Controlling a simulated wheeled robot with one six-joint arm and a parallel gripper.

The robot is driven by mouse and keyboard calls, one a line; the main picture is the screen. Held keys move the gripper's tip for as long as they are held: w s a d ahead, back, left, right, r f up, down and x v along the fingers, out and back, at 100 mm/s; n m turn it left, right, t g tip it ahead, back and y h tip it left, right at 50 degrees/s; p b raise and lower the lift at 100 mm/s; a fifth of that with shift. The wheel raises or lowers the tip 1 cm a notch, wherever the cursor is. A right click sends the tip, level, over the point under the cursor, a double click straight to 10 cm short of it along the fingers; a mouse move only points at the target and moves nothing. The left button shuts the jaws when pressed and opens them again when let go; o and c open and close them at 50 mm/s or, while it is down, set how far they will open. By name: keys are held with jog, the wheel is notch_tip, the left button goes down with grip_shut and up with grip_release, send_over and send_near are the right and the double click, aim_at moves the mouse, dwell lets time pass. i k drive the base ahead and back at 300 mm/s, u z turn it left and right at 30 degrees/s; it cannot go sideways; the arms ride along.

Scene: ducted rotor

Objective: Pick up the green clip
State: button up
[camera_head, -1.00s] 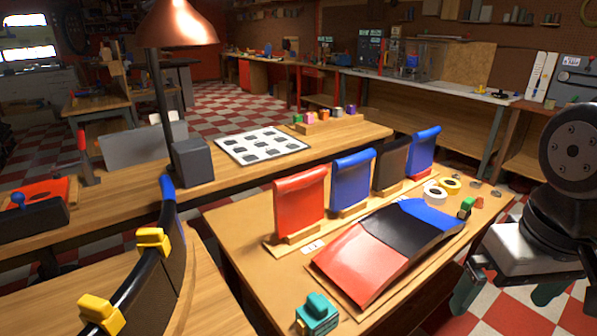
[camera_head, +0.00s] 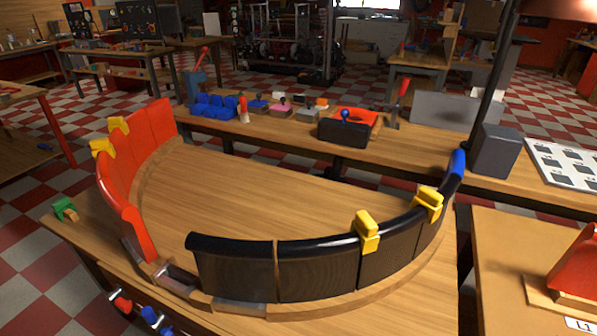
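A small green clip (camera_head: 65,209) sits at the left corner of the wooden table (camera_head: 215,185), outside the curved red wall of panels. It is small in the view, and I cannot tell its exact pose. Two yellow clips (camera_head: 117,125) (camera_head: 102,147) sit on the rim of the red panels (camera_head: 130,180). Two more yellow clips (camera_head: 366,231) (camera_head: 429,203) straddle the rim of the black panels (camera_head: 318,272). My gripper is not in view now.
A gap with a dark slot (camera_head: 178,279) separates the red and black panels. Red and blue clamps (camera_head: 121,303) hang below the front edge. A bench (camera_head: 270,137) behind holds blue parts (camera_head: 215,105) and a grey box (camera_head: 496,150). Checkered floor (camera_head: 28,255) is free at left.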

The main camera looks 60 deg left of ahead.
aim_at(61, 205)
jog(key=u, duration=3.25)
